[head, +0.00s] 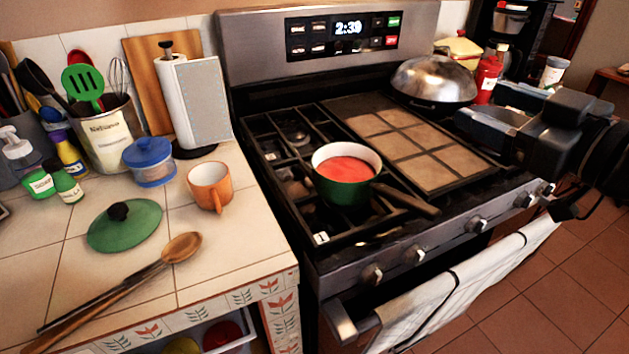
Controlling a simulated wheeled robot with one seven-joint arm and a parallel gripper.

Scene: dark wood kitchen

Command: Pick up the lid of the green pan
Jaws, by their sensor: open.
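The green lid (125,227) with a dark round knob lies flat on the tiled counter at the left. The green pan (343,190) stands on the left part of the stove, uncovered, with red contents and a dark handle pointing to the lower right. My gripper (485,118) is at the right, above the right side of the stove, far from the lid. Its jaws are open and nothing shows between them. Its fingertips are hard to make out against the dark stove.
An orange mug (209,187) and a blue-lidded jar (149,162) stand behind the lid. A wooden spoon (182,247) lies in front of it. A utensil pot (107,135) and paper towel roll (190,103) stand farther back. A domed metal lid (433,80) sits at the stove's back right.

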